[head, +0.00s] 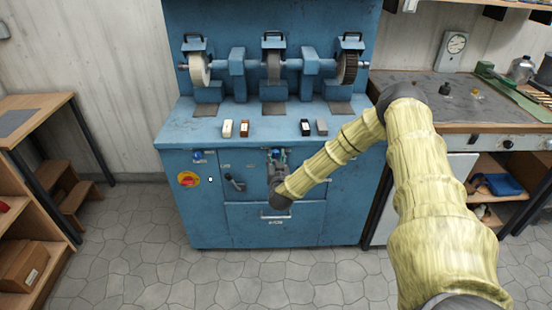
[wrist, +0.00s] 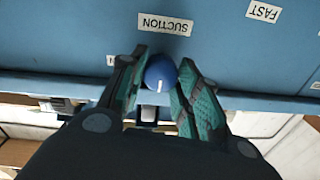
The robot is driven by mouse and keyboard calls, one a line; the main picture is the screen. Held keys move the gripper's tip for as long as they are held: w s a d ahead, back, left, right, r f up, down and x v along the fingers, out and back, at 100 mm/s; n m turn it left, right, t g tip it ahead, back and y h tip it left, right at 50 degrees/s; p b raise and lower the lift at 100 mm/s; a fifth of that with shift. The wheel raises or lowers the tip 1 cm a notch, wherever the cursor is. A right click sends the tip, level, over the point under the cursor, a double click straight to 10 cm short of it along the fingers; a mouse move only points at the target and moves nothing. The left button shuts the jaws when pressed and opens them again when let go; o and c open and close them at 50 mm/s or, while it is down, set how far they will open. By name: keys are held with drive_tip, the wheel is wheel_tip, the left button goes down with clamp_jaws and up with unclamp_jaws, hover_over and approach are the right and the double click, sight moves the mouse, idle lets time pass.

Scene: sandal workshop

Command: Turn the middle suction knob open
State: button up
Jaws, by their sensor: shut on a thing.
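The suction knob is a round blue knob (wrist: 160,74) with a white pointer mark, seen in the wrist view just below a white SUCTION label (wrist: 165,25). The mark points toward the bottom of that picture. My gripper (wrist: 161,82) has its green-padded fingers on either side of the knob and is shut on it. In the head view my gripper (head: 275,160) is at the middle of the blue machine's front panel, and it mostly hides the knob there.
Another blue knob (head: 199,156) is on the panel's left, above a red-and-yellow switch (head: 188,179) and near a dark lever (head: 234,182). A drawer handle (head: 275,215) is below my gripper. Small blocks (head: 244,128) lie on the machine's ledge. My arm covers the panel's right part.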

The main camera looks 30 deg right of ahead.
drive_tip(key=m+b, duration=0.1)
drive_tip(key=b, duration=0.1)
drive_tip(key=m+b, duration=0.2)
drive_tip(key=shift+f+m, duration=0.3)
drive_tip(key=m+b, duration=0.5)
drive_tip(key=shift+d+f+m+b, duration=0.1)
drive_tip(key=shift+m+b, duration=0.2)
drive_tip(key=shift+b, duration=0.05)
drive_tip(key=m+b, duration=0.4)
drive_tip(key=b, duration=0.1)
drive_tip(key=shift+m+h, duration=0.3)
drive_tip(key=m+b, duration=0.4)
drive_tip(key=shift+s+m, duration=0.1)
drive_tip(key=shift+m, duration=0.2)
drive_tip(key=shift+b, duration=0.3)
drive_tip(key=o, duration=1)
drive_tip(key=shift+d, duration=0.1)
drive_tip(key=shift+o, duration=0.2)
